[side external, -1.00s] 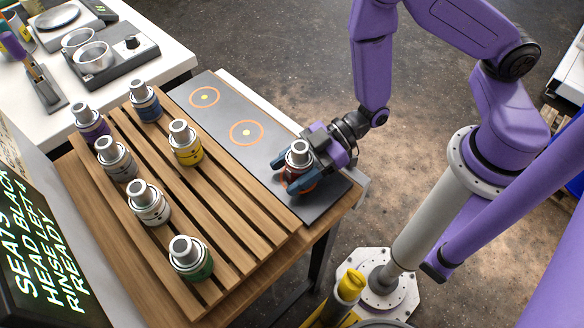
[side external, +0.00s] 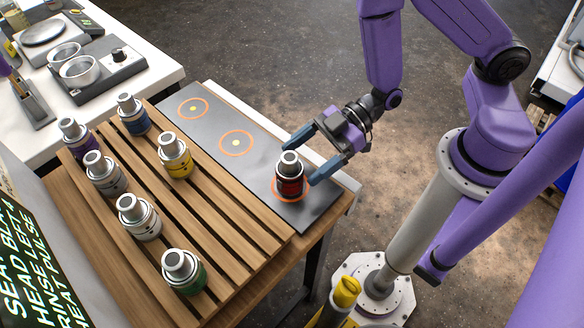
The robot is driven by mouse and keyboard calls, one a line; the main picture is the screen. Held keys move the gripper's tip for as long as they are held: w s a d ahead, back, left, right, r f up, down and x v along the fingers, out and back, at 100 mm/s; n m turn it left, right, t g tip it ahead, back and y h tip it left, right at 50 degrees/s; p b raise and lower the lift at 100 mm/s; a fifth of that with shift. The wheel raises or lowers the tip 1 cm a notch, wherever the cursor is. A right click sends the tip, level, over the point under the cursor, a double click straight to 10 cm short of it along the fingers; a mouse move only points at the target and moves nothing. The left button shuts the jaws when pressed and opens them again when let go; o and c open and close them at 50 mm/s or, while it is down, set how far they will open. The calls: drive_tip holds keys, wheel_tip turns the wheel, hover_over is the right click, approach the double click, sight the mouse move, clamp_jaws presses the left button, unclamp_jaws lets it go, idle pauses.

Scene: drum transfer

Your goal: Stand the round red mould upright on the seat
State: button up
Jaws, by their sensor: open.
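The round red mould (side external: 290,180) stands upright on the dark plate (side external: 255,158), inside the orange ring seat (side external: 276,196) nearest the plate's right end. Its silver top faces up. My gripper (side external: 313,158) is open, with its two blue fingers spread apart behind and to the right of the mould. The fingers appear clear of it, though the near finger passes close to its right side in the picture. Nothing is held in the jaws.
Two empty orange ring seats (side external: 236,143) (side external: 193,108) lie on the plate. A slatted wooden rack (side external: 190,208) carries several other moulds, including a green one (side external: 184,275) and a yellow one (side external: 176,160). A screen (side external: 35,270) stands at lower left.

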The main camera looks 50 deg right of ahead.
drive_tip(key=shift+s+d+r, duration=0.2)
drive_tip(key=shift+d+r, duration=0.05)
drive_tip(key=shift+d, duration=0.3)
drive_tip(key=shift+w+a+h, duration=0.2)
drive_tip(key=shift+w+h, duration=0.05)
drive_tip(key=shift+h, duration=0.25)
drive_tip(key=shift+w+r+n+h, duration=0.2)
drive_tip(key=shift+w+n+h, duration=0.1)
drive_tip(key=shift+h, duration=0.6)
drive_tip(key=shift+w+d+r+h, duration=0.2)
drive_tip(key=shift+d+r+h, duration=0.45)
drive_tip(key=shift+h, duration=0.45)
drive_tip(key=s+d+r+m+g+h, duration=0.3)
drive_tip(key=s+d+r+h, duration=0.4)
drive_tip(key=s+d+r, duration=0.3)
drive_tip(key=shift+s+d+r+h, duration=0.3)
drive_tip(key=shift+s+d+r, duration=0.1)
drive_tip(key=shift+d, duration=0.7)
